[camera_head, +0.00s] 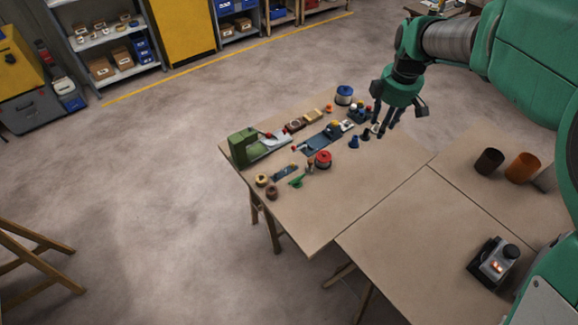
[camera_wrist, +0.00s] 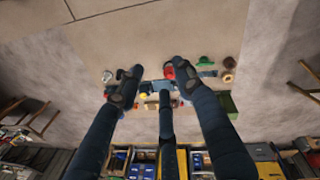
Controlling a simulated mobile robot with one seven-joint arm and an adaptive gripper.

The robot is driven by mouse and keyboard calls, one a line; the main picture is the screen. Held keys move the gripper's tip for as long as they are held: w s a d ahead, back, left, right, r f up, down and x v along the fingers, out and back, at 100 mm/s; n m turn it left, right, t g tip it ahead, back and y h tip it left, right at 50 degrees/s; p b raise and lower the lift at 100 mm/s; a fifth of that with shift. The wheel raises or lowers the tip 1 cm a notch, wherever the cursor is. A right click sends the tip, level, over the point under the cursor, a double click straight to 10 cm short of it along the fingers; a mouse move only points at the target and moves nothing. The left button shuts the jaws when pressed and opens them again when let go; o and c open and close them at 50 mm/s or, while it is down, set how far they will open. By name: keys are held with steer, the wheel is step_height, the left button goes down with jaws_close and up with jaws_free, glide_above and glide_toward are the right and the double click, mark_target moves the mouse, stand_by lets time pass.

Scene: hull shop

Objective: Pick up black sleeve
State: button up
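No object is plainly a black sleeve. The nearest match is a dark brown-black open-topped cylinder (camera_head: 488,161) standing upright on the right-hand table in the head view; I cannot tell if it is the sleeve. It is not seen in the wrist view. My gripper (camera_head: 386,120) is above the right end of the cluttered table, well to the left of that cylinder. In the wrist view my gripper (camera_wrist: 157,86) has its fingers spread apart, with nothing held between them. Small parts lie beyond the fingers and are partly hidden by them.
An orange cylinder (camera_head: 522,167) stands beside the dark one. A small device with glowing lights (camera_head: 495,262) sits near the right front. A green machine (camera_head: 243,147), a red spool (camera_head: 323,159) and a blue-white spool (camera_head: 344,95) are among the clutter. The middle tabletop (camera_head: 375,195) is clear.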

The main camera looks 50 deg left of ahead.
steer(key=s+a+f+n, duration=0.4)
steer(key=s+a+f, duration=0.2)
steer(key=a+f, duration=0.3)
steer(key=s+a+f+n+p, duration=0.1)
steer(key=s+a+f+n, duration=0.2)
steer(key=s+a+f, duration=0.4)
steer(key=s+a+f+n+g+h, duration=0.1)
steer(key=s+a+f+n, duration=0.3)
steer(key=a+f, duration=0.6)
steer(key=s+a, duration=0.2)
steer(key=a, duration=0.1)
steer(key=shift+s+a+f+n+p, duration=0.2)
steer(key=shift+s+f+n+p, duration=0.05)
steer(key=shift+f+n+p, duration=0.1)
glide_above(276, 174)
steer(key=shift+s+d+f, duration=0.1)
steer(key=shift+s+f, duration=0.1)
steer(key=shift+f, duration=1.95)
steer(key=shift+s+d+f, duration=0.1)
steer(key=shift+s+f, duration=0.05)
steer(key=shift+f, duration=1.95)
steer(key=shift+f, duration=0.1)
steer(key=shift+w+a+f, duration=0.1)
steer(key=shift+w+f, duration=0.05)
steer(key=shift+f, duration=0.5)
steer(key=shift+w+a+f, duration=0.1)
steer(key=shift+f, duration=1.75)
